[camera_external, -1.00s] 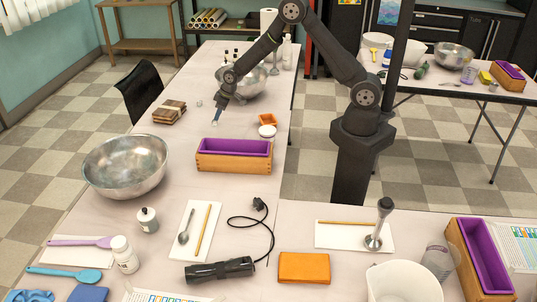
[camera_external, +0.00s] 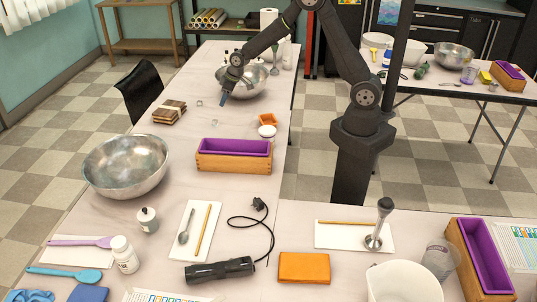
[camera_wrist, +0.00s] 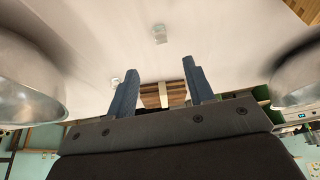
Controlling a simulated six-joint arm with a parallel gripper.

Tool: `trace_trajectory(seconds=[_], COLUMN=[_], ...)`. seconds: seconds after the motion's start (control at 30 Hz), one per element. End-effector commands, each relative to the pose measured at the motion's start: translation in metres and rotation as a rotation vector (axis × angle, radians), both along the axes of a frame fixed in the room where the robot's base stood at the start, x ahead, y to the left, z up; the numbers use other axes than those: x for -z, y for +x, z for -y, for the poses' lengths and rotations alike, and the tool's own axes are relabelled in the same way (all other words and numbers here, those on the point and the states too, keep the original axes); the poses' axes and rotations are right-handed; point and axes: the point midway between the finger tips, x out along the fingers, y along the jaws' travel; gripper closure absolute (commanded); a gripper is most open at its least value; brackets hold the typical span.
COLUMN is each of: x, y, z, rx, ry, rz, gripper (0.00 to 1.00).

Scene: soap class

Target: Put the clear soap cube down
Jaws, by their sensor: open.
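A small clear soap cube (camera_external: 214,122) rests on the light table between the stacked brown wooden pieces and the purple-lined box. It also shows in the wrist view (camera_wrist: 160,34), apart from my fingers. A second small clear piece (camera_external: 200,103) lies on the table farther back, and it shows in the wrist view (camera_wrist: 115,82) near my left finger. My gripper (camera_external: 223,99) is above the table, behind the soap cube and beside the rear metal bowl. In the wrist view my gripper (camera_wrist: 160,77) has its two blue fingers wide apart, with nothing held between them.
The rear metal bowl (camera_external: 252,82) stands close to my gripper's right. The wooden box with purple lining (camera_external: 234,163) and a large metal bowl (camera_external: 126,165) stand in front. The stacked wooden pieces (camera_external: 169,112) lie to the left. Bare table surrounds the soap cube.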

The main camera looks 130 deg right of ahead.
Motion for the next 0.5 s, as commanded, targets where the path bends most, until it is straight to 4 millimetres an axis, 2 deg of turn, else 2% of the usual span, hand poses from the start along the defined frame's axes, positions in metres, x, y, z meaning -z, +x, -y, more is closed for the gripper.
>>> trace_trajectory(seconds=[0.13,0.33,0.4,0.5], x=[-0.006,-0.038,-0.040,-0.030], y=[-0.001,-0.008,-0.009,-0.007], z=[-0.001,-0.012,-0.014,-0.011], rx=[-0.001,0.000,0.001,0.001], ry=[-0.002,-0.004,-0.002,0.001], rz=[0.000,-0.002,-0.004,-0.006], gripper=[0.52,0.52,0.52,0.52])
